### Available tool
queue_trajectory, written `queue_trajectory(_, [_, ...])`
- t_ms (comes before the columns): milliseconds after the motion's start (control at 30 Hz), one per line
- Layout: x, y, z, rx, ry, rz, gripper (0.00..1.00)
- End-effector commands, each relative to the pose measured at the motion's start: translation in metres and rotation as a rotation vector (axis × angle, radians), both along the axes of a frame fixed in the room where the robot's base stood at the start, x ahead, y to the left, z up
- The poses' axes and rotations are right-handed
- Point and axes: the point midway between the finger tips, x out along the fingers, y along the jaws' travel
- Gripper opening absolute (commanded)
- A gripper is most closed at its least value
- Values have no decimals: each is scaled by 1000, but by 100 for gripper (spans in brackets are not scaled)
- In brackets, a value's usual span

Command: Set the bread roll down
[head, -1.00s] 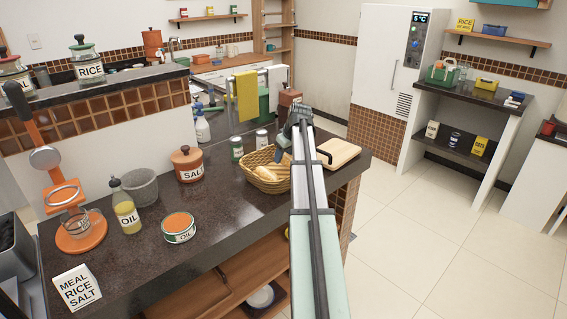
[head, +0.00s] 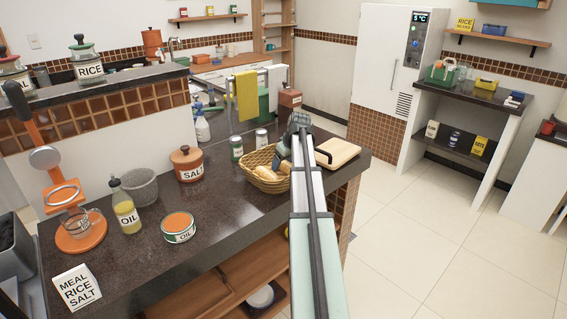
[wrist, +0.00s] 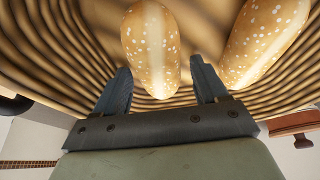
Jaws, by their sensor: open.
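A wicker basket (head: 256,181) stands on the dark counter and holds bread rolls. In the wrist view two seeded golden bread rolls lie inside the basket (wrist: 50,60). One bread roll (wrist: 150,45) lies just beyond and between my fingertips; the other bread roll (wrist: 262,42) lies to the right, outside the fingers. My gripper (wrist: 161,72) is open, with its fingers apart on either side of the nearer roll's end. In the head view my gripper (head: 283,150) is at the basket's right rim, and my arm partly hides the basket's right side.
A wooden board (head: 339,152) lies right of the basket. A salt jar (head: 187,164), green can (head: 236,148) and white-lidded jar (head: 261,138) stand left and behind. Counter in front of the basket is clear.

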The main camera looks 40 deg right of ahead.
Motion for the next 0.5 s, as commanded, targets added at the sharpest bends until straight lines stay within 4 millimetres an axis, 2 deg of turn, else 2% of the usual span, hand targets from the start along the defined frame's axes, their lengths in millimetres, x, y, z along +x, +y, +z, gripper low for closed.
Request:
queue_trajectory(267, [0,0,4,0,0,0,72])
queue_trajectory(500, [-12,0,31,-1,-1,0,72])
